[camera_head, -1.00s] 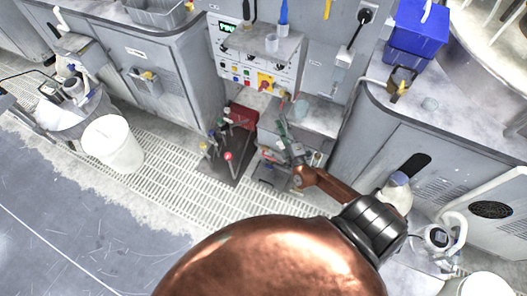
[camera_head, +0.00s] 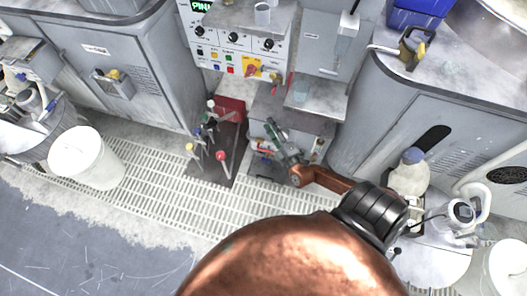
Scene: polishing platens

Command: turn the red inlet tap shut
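A small red-topped tap (camera_head: 220,156) stands on a thin stem at a dark floor plate, left of centre in the head view. It stands among other taps, including one with a yellow top (camera_head: 189,147) and one with a white top (camera_head: 210,104). Which way its handle is turned is too small to tell. My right gripper (camera_head: 271,128), at the end of my copper arm, shows small and dark to the right of the taps, apart from the red one in the picture. Its fingers are too unclear to tell open from shut. My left gripper is out of view.
A control panel (camera_head: 238,48) with knobs and buttons is at the top, with a grey shelf (camera_head: 315,100) below right. Grey cabinets (camera_head: 125,70) stand either side. A white bucket (camera_head: 85,158) stands at left on the floor grating (camera_head: 150,200). A bottle (camera_head: 409,175) stands at right.

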